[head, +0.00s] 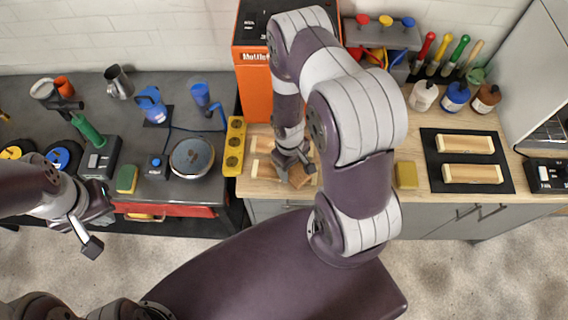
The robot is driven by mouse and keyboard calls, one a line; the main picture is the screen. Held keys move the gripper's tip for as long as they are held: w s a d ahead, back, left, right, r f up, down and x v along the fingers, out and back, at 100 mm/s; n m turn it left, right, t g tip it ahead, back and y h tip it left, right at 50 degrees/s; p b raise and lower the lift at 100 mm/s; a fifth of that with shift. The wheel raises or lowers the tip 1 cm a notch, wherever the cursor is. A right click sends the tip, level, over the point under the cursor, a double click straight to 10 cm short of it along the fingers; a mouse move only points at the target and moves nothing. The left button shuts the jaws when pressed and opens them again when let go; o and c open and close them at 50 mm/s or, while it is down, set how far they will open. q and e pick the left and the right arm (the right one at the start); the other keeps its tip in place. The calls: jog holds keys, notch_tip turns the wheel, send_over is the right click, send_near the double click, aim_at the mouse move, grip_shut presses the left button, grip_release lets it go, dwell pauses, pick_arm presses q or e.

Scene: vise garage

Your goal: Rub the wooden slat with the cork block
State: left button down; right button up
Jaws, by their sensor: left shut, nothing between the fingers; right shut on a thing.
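A brown cork block (299,178) is in my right gripper (296,168), which is shut on it low over the front of the wooden bench. A pale wooden slat (262,169) lies there, partly hidden behind my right gripper and the block. The block overlaps its right part in the picture; I cannot tell whether they touch. A similar pale piece (262,144) lies just behind it, also partly covered by my arm. My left gripper (92,243) is shut and empty, in front of the dark bench at the left.
A yellow level-like bar (235,147) lies left of the slat, with an orange cabinet (254,92) behind. A yellow sponge-like block (406,175) is to the right. A dark mat (434,183) holds two wooden pieces (465,145).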

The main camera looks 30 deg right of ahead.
jog(key=shift+f, duration=0.15)
jog(key=shift+w+a, duration=0.15)
jog(key=shift+a, duration=0.15)
jog(key=shift+w+a+f, duration=0.1)
jog(key=shift+w+a, duration=0.35)
jog(key=shift+a, duration=0.2)
jog(key=shift+w+a+f, duration=0.1)
jog(key=shift+w+a, duration=0.3)
jog(key=shift+a, duration=0.25)
notch_tip(320, 180, up, 6)
jog(key=p, duration=0.5)
jog(key=shift+w, duration=0.15)
jog(key=shift+r, duration=0.2)
jog(key=shift+f, duration=0.1)
